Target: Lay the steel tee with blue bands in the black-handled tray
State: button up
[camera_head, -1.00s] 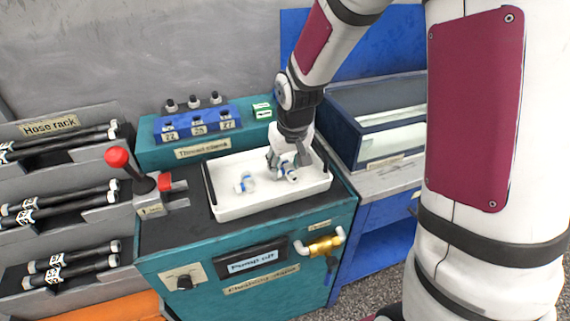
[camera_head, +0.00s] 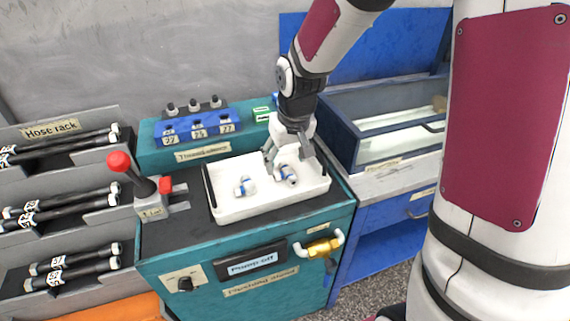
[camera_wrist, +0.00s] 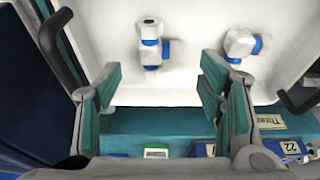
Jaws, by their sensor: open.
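A steel tee with blue bands (camera_head: 286,174) lies in the right part of the white black-handled tray (camera_head: 235,209). In the wrist view this tee (camera_wrist: 151,46) lies beyond my fingertips, near the gap between them, not held. A second steel fitting with blue bands (camera_head: 244,187) lies to its left in the same tray, and it shows at the upper right of the wrist view (camera_wrist: 240,45). My gripper (camera_head: 288,156) is open and empty over the tray's back edge, its fingers spread (camera_wrist: 158,85).
The tray stands on a teal bench with a black top (camera_head: 173,235). A blue block with numbered sockets (camera_head: 198,128) is behind it. A red-knobbed lever (camera_head: 119,163) stands left, a blue-framed bin (camera_head: 380,148) right. The hose rack (camera_head: 60,180) is far left.

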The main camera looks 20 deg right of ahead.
jog(key=p+v, duration=0.1)
jog(key=v, duration=0.7)
jog(key=s+r, duration=0.7)
jog(key=s, duration=0.6)
jog(key=s+g, duration=0.1)
jog(key=s, duration=1.4)
jog(key=shift+s+r, duration=0.25)
jog(key=shift+s, duration=0.1)
jog(key=shift+a, duration=0.1)
